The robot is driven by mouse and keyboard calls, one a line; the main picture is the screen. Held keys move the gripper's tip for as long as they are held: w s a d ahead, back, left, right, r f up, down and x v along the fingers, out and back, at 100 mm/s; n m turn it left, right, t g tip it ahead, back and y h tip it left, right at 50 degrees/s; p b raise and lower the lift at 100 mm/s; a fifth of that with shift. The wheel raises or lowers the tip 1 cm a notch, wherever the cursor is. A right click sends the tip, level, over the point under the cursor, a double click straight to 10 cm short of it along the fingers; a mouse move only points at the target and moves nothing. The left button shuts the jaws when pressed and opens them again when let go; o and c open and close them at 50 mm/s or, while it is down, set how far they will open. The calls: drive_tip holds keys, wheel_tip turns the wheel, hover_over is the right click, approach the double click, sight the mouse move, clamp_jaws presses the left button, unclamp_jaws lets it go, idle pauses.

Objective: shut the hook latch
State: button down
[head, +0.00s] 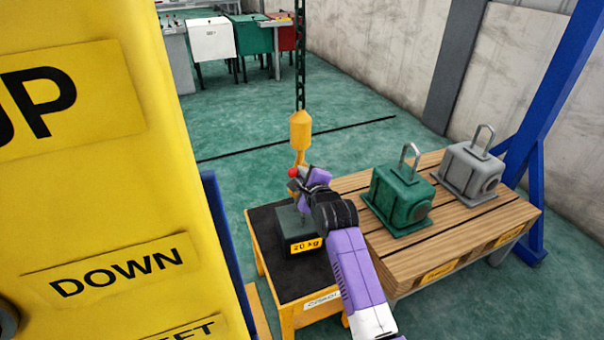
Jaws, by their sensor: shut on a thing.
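The yellow hook block (300,130) hangs on a dark chain above the small stand. Its hook (299,158) reaches down to my gripper. A small red knob (293,173), which looks like part of the hook latch, shows at the left of my fingertips. My gripper (296,181), at the end of the purple and black arm, is shut on what appears to be the latch. The fingers and arm hide much of the hook's lower part, so I cannot tell the latch's angle. Below is a dark weight (286,236) marked 20 kg.
The weight sits on a black-topped yellow stand (272,285). To the right, a wooden pallet table (440,235) bears a green block (398,200) and a grey block (470,168), each with a loop handle. A yellow UP/DOWN panel (90,205) fills the left. Open green floor lies behind.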

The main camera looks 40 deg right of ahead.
drive_tip(key=shift+s+d+r+m+y+p, duration=0.15)
drive_tip(key=shift+r+m+y+p, duration=0.15)
drive_tip(key=shift+m+p, duration=0.3)
drive_tip(key=shift+w+d+r+m+y+p, duration=0.1)
drive_tip(key=shift+r+m+y+p, duration=0.05)
drive_tip(key=shift+m+y+p, duration=0.4)
drive_tip(key=c, duration=1.5)
unclamp_jaws()
drive_tip(key=shift+r, duration=0.1)
drive_tip(key=shift+p+v, duration=0.5)
drive_tip(key=shift+v, duration=3.4)
